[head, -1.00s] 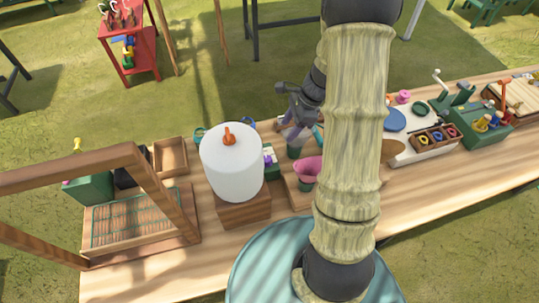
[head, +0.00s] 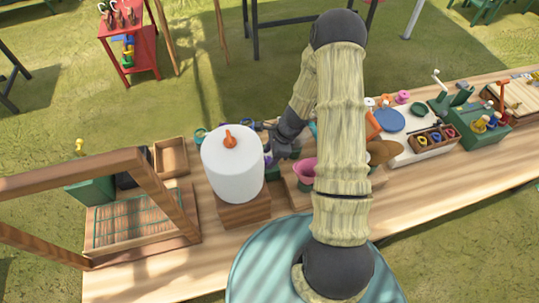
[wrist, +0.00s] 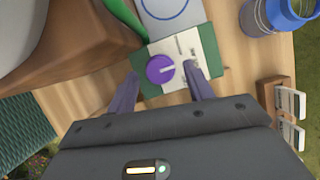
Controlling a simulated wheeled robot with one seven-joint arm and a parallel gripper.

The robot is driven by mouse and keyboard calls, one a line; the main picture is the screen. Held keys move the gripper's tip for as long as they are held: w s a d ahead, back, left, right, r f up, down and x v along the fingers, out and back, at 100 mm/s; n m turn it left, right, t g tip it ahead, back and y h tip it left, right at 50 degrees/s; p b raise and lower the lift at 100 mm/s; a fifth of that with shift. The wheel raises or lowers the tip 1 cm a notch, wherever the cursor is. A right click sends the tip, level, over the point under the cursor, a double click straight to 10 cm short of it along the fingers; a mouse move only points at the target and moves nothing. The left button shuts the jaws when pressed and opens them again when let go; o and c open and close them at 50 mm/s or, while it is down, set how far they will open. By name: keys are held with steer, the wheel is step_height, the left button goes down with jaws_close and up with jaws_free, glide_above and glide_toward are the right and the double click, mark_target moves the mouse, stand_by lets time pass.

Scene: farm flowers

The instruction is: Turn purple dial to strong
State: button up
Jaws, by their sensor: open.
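The purple dial (wrist: 160,69) is a round knob with a pale pointer line, on a cream panel (wrist: 178,48) set on a green base (wrist: 211,50). In the wrist view the pointer line aims to the right and slightly up. My gripper (wrist: 163,82) is open, its two purple fingers on either side of the dial in the picture, the left one nearer to it. I cannot tell whether a finger touches the dial. In the head view my gripper (head: 268,152) is beside the white tank, mostly hidden with the dial. Panel markings are too small to read.
The white tank (head: 232,165) with an orange handle stands on a wooden block (head: 243,208) close to my gripper. A pink funnel (head: 304,169) is to the right. A blue container (wrist: 291,13) is at the wrist view's upper right.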

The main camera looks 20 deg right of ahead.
steer(key=shift+a+f, duration=0.1)
steer(key=shift+f, duration=0.15)
steer(key=c, duration=1)
